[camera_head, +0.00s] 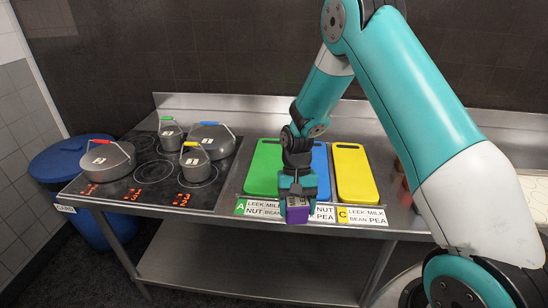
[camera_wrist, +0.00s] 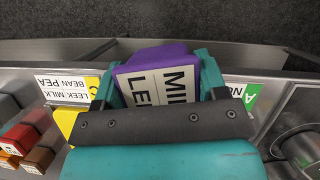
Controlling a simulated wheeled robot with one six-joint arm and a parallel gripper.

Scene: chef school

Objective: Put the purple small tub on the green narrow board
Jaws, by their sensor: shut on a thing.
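The purple small tub (camera_head: 297,214) is held in my gripper (camera_head: 296,192), in front of the counter's front edge in the head view. In the wrist view the purple tub (camera_wrist: 178,52) sits between the teal fingers of my gripper (camera_wrist: 163,80), with a white label reading MILK and LEEK partly visible. The green narrow board (camera_head: 262,172) lies flat on the counter, behind and left of the tub in the head view. My wrist covers part of its right side.
A blue board (camera_head: 321,165), partly hidden by my arm, and a yellow board (camera_head: 354,175) lie right of the green one. Label cards (camera_head: 362,216) line the front edge. Several lidded pots (camera_head: 108,160) stand on the stove at left. Small red and brown tubs (camera_wrist: 38,158) show in the wrist view.

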